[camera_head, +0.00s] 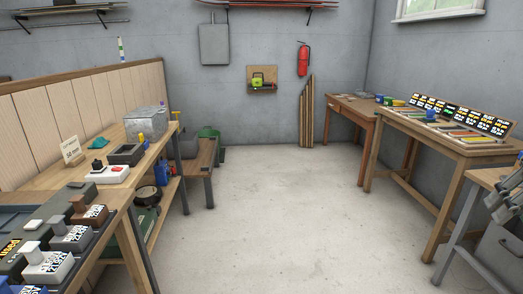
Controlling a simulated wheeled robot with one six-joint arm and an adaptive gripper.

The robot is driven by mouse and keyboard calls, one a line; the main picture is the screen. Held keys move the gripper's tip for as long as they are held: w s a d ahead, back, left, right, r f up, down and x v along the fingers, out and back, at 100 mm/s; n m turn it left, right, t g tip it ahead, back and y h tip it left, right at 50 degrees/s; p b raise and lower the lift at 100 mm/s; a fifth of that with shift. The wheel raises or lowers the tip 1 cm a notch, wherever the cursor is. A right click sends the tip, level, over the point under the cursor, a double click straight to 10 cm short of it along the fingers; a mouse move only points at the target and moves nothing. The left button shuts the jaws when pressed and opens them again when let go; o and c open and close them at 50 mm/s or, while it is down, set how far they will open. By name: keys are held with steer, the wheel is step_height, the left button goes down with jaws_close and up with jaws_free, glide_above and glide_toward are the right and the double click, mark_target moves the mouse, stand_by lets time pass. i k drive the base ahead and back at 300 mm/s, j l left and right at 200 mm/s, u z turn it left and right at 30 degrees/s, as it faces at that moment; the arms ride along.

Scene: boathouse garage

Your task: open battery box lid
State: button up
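I cannot tell for sure which object is the battery box. Several boxes stand on the wooden bench (62,179) at the left. A grey, mottled box (144,122) is at the bench's far end and looks closed on top. A dark, low box (126,154) sits nearer, beside a white unit with a red part (112,174). At the near left are a dark grey case (50,207) and several small blocks with printed labels (72,235); the frame edge cuts this group off. I see no part that is clearly my gripper.
Open concrete floor (285,210) lies between the left bench and the wooden tables (440,140) at the right. A low bench (203,158) and green bucket (211,136) stand beyond the left bench. Grey metal parts (506,200) show at the right edge.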

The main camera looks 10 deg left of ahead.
mark_target(144, 112)
steer(key=i+j+u, duration=0.1)
steer(key=i+u, duration=0.35)
steer(key=i+l+u, duration=0.1)
steer(key=i+u, duration=0.35)
steer(key=i+l+u, duration=0.25)
steer(key=i+u, duration=0.2)
steer(key=i+l+u, duration=0.15)
steer(key=i+l, duration=0.2)
steer(key=i, duration=0.2)
steer(key=i+l+u, duration=0.15)
steer(key=i+l, duration=0.3)
steer(key=i, duration=0.1)
